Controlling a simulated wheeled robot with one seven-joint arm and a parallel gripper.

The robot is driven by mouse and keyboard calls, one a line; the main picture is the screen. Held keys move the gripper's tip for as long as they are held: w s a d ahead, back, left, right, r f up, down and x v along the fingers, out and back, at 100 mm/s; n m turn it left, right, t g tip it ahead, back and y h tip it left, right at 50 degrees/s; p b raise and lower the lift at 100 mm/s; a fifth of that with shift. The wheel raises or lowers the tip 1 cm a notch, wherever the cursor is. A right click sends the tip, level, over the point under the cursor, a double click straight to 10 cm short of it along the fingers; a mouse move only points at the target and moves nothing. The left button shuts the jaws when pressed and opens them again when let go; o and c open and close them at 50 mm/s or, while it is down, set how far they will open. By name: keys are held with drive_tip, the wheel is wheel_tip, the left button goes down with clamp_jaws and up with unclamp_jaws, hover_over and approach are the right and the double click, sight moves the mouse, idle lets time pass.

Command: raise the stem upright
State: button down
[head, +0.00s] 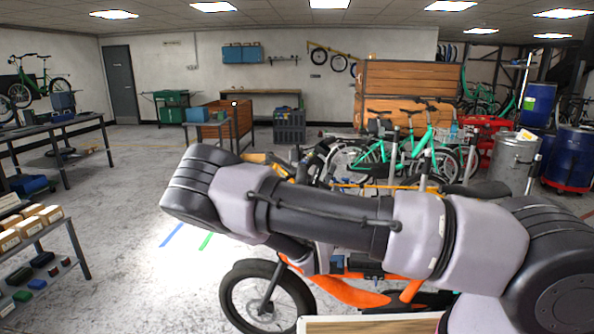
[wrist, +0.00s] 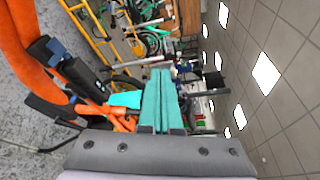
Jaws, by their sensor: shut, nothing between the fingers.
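An orange cargo bike (head: 345,292) stands behind my arm in the head view, its front wheel (head: 266,300) at the lower left. My arm crosses in front of it and hides much of its middle, and I cannot pick out the stem there. The wrist view is turned sideways and shows the orange frame (wrist: 28,50) at the left. A thick black tube (wrist: 84,78) lies beside the frame; I cannot tell whether it is the stem. My gripper (wrist: 160,74) has teal fingers pressed together with nothing between them, apart from the tube in the picture.
Green bikes (head: 385,155) and a metal drum (head: 512,160) stand behind. A shelf with boxes (head: 35,228) is at the left, with open floor between it and the bike.

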drive_tip(key=s+d+r+m+g+h, duration=0.1)
drive_tip(key=s+d+r+m+g, duration=0.6)
drive_tip(key=m, duration=0.7)
drive_tip(key=s+d+r+m+g, duration=0.55)
drive_tip(key=d+r+m, duration=0.3)
drive_tip(key=m, duration=0.65)
drive_tip(key=s+a+r+m+t+y, duration=0.2)
drive_tip(key=s+r+m+y, duration=0.3)
drive_tip(key=s+r+m, duration=0.3)
drive_tip(key=s+a+r+m+t+y, duration=0.2)
drive_tip(key=s+r+m+y, duration=0.3)
drive_tip(key=s+r+m, duration=0.3)
wheel_tip(320, 180, up, 9)
drive_tip(key=m, duration=0.4)
drive_tip(key=shift+s+m, duration=0.3)
drive_tip(key=shift+s, duration=0.05)
drive_tip(key=shift+a+r, duration=0.1)
drive_tip(key=shift+a, duration=0.1)
